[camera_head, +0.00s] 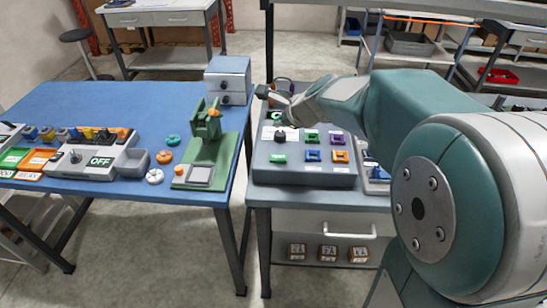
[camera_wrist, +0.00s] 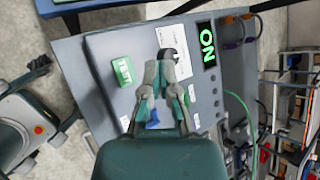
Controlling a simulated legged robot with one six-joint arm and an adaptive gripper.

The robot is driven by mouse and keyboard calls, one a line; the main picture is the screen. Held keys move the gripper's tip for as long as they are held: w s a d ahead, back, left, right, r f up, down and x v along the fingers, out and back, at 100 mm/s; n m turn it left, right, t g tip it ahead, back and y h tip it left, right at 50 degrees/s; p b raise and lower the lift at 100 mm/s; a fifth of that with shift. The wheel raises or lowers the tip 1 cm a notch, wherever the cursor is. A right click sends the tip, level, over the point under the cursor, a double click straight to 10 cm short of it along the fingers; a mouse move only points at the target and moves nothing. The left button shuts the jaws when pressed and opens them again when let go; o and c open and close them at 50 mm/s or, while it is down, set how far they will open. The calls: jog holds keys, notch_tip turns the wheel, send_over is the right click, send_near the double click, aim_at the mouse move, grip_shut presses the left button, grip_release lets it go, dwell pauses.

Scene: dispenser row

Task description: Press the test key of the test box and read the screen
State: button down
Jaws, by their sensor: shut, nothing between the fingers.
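The test box is a grey panel box (camera_head: 300,174) on the right bench, and it fills the middle of the wrist view (camera_wrist: 90,55). Its green key marked TEST (camera_wrist: 122,70) is left of my fingers; the green key (camera_head: 279,158) shows at the box's front left in the head view. The screen (camera_wrist: 207,45) shows ON in green, turned sideways; in the head view it (camera_head: 277,115) is small and partly hidden. My gripper (camera_wrist: 161,62) is shut and empty above the panel, apart from the TEST key. A dark knob on a white label (camera_wrist: 168,53) lies by the fingertips.
Green, purple, blue and orange blocks (camera_head: 340,156) sit on the panel right of the key. A blue-topped bench (camera_head: 90,100) at left holds a box with an OFF screen (camera_head: 101,161) and a green press-like stand (camera_head: 208,145). A gap separates the benches.

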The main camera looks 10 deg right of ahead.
aim_at(276, 153)
notch_tip(276, 153, down, 7)
jog(key=shift+d+f, duration=0.1)
jog(key=shift+f, duration=0.85)
jog(key=shift+f, duration=0.15)
dwell(1.2)
jog(key=shift+s+f, duration=0.1)
jog(key=shift+f, duration=0.1)
jog(key=shift+f, duration=0.45)
dwell(0.6)
jog(key=shift+r, duration=0.9)
